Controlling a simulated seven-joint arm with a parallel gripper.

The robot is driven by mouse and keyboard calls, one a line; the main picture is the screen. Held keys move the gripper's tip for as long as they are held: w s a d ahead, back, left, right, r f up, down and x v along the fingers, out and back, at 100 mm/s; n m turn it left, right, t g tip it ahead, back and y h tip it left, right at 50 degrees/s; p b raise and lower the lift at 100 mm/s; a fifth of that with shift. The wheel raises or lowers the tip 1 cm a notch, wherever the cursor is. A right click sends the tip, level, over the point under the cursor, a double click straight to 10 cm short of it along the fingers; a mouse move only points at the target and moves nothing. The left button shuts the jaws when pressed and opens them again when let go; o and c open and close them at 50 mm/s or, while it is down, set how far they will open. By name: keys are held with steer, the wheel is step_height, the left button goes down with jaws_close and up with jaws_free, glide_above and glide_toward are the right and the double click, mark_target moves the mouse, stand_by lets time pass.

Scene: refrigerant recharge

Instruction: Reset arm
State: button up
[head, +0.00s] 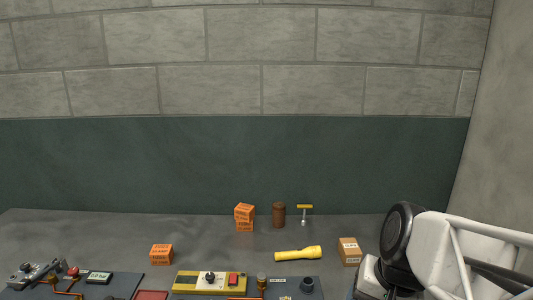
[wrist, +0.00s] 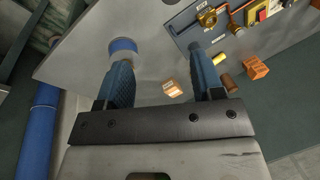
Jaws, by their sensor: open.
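My gripper (wrist: 163,60) shows in the wrist view with two blue-padded fingers spread wide apart and nothing between the pads. It is above the grey table (wrist: 90,45). A small cardboard box (wrist: 172,88) shows on the table in the gap between the fingers, apart from both. In the head view my arm is at the lower right, and the fingers cannot be made out. The cardboard box (head: 349,251) stands there just left of my arm.
A panel with a yellow unit (head: 209,282) and fittings lies along the front. A blue-ringed round item (wrist: 123,46) is beside the left finger.

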steer(key=s+n, duration=0.1)
steer(key=s+r+n+h, duration=0.1)
steer(key=s+n+h, duration=0.1)
steer(key=n, duration=0.1)
steer(key=shift+d+r+t, duration=0.15)
steer(key=shift+r+t, duration=0.1)
steer(key=shift+t, duration=0.05)
stand_by(1.0)
